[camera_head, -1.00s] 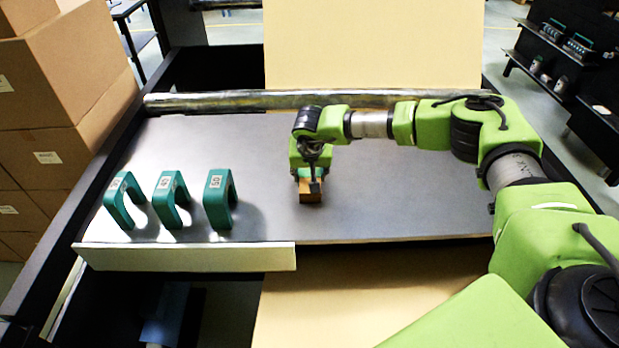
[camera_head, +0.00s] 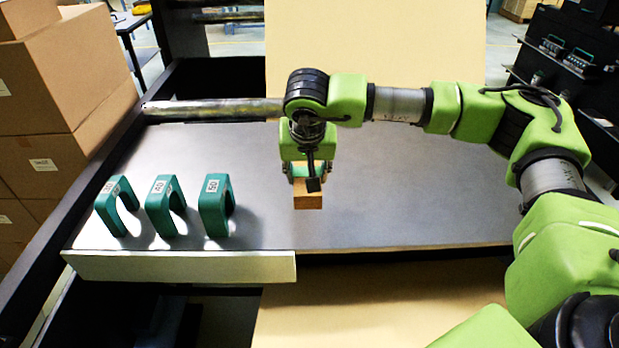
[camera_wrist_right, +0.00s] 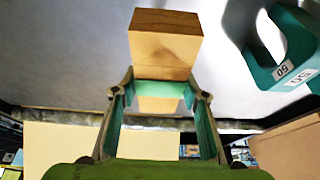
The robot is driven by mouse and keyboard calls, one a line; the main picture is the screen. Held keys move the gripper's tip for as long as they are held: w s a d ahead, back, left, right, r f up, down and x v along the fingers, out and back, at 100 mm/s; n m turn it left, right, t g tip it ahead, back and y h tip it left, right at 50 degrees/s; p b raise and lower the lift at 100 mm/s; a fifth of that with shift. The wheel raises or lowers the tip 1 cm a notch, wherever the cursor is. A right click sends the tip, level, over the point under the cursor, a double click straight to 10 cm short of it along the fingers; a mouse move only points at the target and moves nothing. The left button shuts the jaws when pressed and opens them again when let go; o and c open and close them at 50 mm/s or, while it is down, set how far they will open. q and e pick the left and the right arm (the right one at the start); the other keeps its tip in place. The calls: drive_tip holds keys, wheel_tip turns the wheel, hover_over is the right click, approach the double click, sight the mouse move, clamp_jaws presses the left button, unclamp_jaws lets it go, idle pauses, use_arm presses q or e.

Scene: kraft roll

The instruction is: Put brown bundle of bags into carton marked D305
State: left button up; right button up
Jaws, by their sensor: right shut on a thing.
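A brown, wood-grained block (camera_head: 308,201) is in my right gripper (camera_head: 308,173), over the middle of the grey tabletop. In the right wrist view the block (camera_wrist_right: 165,45) sticks out past the fingertips (camera_wrist_right: 160,95), with a teal strip across it between the fingers. The gripper is shut on it. It looks raised off the tabletop. Nothing in view is clearly a bundle of bags, and no carton marked D305 can be read. My left gripper is not in view.
Several teal arches, such as this one (camera_head: 214,205) marked 50, stand on the left of the grey tabletop (camera_head: 400,215). A metal bar (camera_head: 215,108) runs along its back edge. Brown cartons (camera_head: 75,70) are stacked at the left. The tabletop's right side is clear.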

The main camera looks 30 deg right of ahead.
drive_tip(key=s+a, duration=0.1)
drive_tip(key=s+r+b, duration=0.1)
drive_tip(key=s+a, duration=0.1)
drive_tip(key=s, duration=0.1)
drive_tip(key=shift+s+a+r, duration=0.1)
drive_tip(key=shift+a+r, duration=0.15)
drive_tip(key=shift+a, duration=0.1)
drive_tip(key=s+a+f+n+y, duration=0.2)
drive_tip(key=s+a+f+n, duration=0.1)
drive_tip(key=s, duration=0.4)
drive_tip(key=shift+a+n, duration=0.85)
drive_tip(key=shift+n, duration=0.25)
drive_tip(key=shift+f, duration=0.1)
